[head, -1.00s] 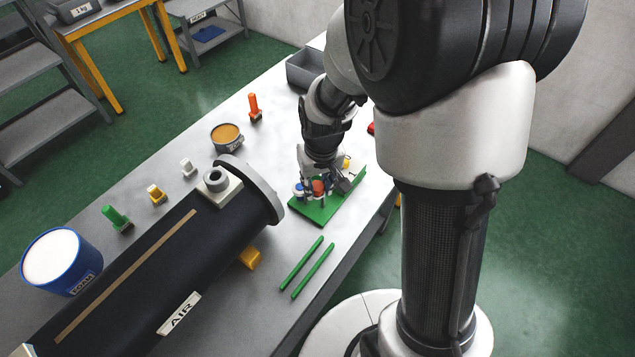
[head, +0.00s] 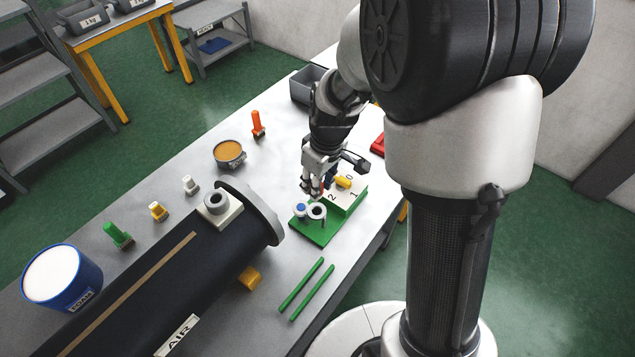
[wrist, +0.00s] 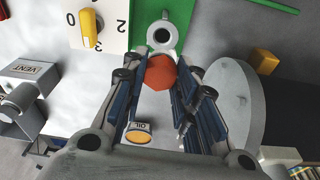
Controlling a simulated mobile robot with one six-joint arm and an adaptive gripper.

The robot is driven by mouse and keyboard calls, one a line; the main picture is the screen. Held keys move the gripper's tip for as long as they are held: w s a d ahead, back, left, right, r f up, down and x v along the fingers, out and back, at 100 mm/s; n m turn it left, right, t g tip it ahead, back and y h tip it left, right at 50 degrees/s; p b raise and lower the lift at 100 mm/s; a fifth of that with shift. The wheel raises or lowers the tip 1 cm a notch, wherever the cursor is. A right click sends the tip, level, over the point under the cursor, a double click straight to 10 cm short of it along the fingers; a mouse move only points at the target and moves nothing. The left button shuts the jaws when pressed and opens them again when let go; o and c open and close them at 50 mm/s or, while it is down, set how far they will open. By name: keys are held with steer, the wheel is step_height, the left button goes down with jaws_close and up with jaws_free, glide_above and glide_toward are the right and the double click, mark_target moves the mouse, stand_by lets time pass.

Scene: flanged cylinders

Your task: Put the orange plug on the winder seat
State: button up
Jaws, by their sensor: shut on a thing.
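The orange plug (wrist: 160,74) is an orange-red, many-sided piece between the fingers in the wrist view. My gripper (wrist: 158,85) is shut on it. In the head view my gripper (head: 316,188) is above the far side of a green plate (head: 318,236), and only a bit of red shows at its tips. A grey ring seat (head: 317,217) stands on the plate with an open, empty hole. It also shows in the wrist view (wrist: 162,49), just beyond the plug, with a gap between them. No label marks it as the winder seat.
A white dial block (head: 335,197) with a yellow knob and a blue-white piece (head: 299,211) share the plate. The flanged AIR cylinder (head: 150,275) lies to the left. An orange peg (head: 257,121), an orange-topped tin (head: 229,162) and two green rods (head: 305,285) are nearby.

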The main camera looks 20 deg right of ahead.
steer(key=shift+f+b, duration=2.5)
steer(key=shift+f, duration=0.4)
steer(key=shift+f+b, duration=0.75)
steer(key=shift+f, duration=0.15)
steer(key=o, duration=1.2)
steer(key=shift+r, duration=0.1)
steer(key=r, duration=0.4)
steer(key=s+r, duration=0.1)
steer(key=r, duration=0.3)
steer(key=d+r, duration=0.1)
steer(key=r, duration=0.2)
steer(key=shift+s+r, duration=0.3)
steer(key=shift+r, duration=0.1)
